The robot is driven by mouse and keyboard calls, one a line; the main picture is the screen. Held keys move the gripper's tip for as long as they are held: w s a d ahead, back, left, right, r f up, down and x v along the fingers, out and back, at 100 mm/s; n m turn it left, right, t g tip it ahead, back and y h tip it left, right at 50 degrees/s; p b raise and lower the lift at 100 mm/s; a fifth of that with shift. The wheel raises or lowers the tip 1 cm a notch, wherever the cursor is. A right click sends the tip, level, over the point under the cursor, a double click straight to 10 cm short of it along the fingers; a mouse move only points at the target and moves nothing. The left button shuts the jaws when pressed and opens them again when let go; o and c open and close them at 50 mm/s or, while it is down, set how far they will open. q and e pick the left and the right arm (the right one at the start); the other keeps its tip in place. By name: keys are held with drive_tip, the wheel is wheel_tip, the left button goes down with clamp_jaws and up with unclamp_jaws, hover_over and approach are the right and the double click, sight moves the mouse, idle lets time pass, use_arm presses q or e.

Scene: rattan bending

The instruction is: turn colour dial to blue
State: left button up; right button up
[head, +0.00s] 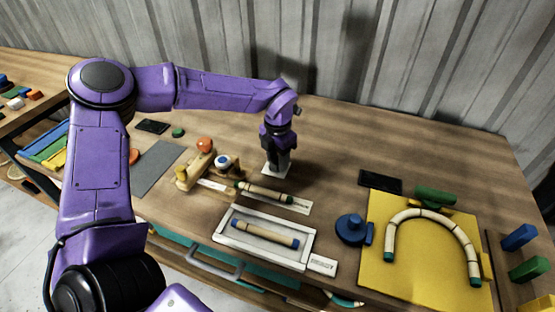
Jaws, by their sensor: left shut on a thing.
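My left gripper (278,165) points straight down at the middle back of the table. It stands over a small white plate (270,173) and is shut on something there. That is probably the colour dial, but the gripper hides it. I cannot see the dial's pointer or which colour it shows. My right gripper is not in view.
In front lie a rattan piece (265,193) on a pale strip and another (264,233) in a white tray (303,263). A wooden device (195,170) with an orange ball (204,144) stands left. A yellow board (420,268) holds a bent rattan arch (466,245) at right.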

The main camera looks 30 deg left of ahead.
sight(277, 159)
use_arm(q)
drive_tip(key=shift+w+n, duration=0.1)
drive_tip(key=shift+n, duration=1)
drive_tip(key=shift+a+r+b, duration=0.1)
drive_tip(key=shift+b, duration=0.2)
drive_tip(key=o, duration=1.1)
drive_tip(key=shift+c, duration=0.2)
wheel_tip(277, 159, up, 10)
drive_tip(key=shift+r+b, duration=0.2)
drive_tip(key=shift+b, duration=0.25)
drive_tip(key=shift+r, duration=0.1)
